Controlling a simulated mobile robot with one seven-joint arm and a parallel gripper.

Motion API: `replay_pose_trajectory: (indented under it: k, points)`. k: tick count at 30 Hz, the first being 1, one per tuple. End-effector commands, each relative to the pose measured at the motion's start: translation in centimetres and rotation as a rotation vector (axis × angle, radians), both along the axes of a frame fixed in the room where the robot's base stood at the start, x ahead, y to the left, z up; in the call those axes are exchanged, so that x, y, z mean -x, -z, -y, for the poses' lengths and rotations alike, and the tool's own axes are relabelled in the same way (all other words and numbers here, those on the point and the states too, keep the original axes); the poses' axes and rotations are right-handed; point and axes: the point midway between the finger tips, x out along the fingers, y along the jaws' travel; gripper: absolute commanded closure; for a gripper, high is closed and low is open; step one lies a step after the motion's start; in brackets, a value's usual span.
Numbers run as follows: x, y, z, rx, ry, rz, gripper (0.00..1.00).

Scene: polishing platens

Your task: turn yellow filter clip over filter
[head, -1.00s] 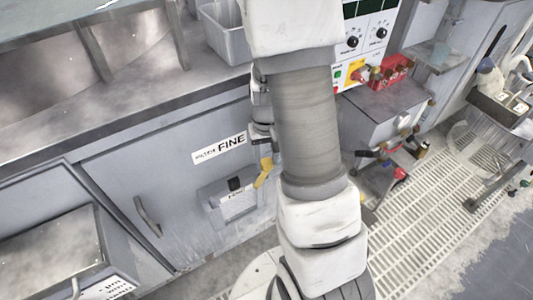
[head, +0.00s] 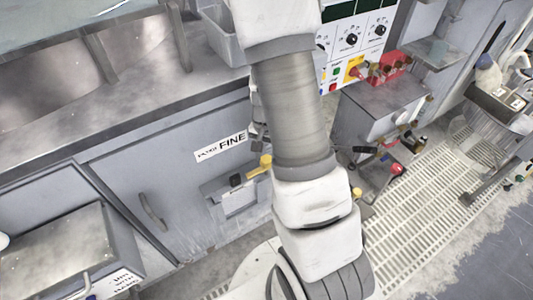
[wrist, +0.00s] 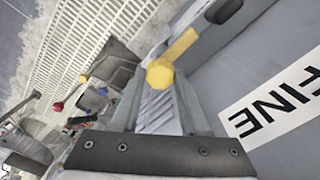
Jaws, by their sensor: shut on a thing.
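The yellow filter clip (head: 261,165) is on the front of the grey cabinet, by the upper right of the filter (head: 240,201), a grey box with a black knob (head: 236,180). The clip lies nearly level, sloping slightly down toward the filter's top edge. In the wrist view the clip (wrist: 180,47) runs up and right from its rounded yellow end. My gripper (wrist: 161,90) is shut on that rounded end. In the head view my arm hides most of my gripper and the clip's right part.
A white label reading FINE (head: 221,147) is on the cabinet above the filter. A cabinet handle (head: 151,214) is at left. A grey box-like unit (head: 383,112) with red and black fittings stands at right. Grating floor (head: 452,200) lies beyond it.

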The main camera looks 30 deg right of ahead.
Motion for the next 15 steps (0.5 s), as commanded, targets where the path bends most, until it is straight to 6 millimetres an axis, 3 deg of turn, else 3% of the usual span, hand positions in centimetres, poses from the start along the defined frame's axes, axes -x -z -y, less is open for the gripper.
replay_pose_trajectory:
  k: [11, 12, 15]
  points:
    - [0.01, -0.02, 0.06, 0.001, 0.009, 0.001, 1.0]
    - [0.01, -0.01, 0.06, 0.001, 0.009, 0.001, 0.52]
    - [0.0, -0.01, 0.06, 0.001, 0.008, 0.001, 0.34]
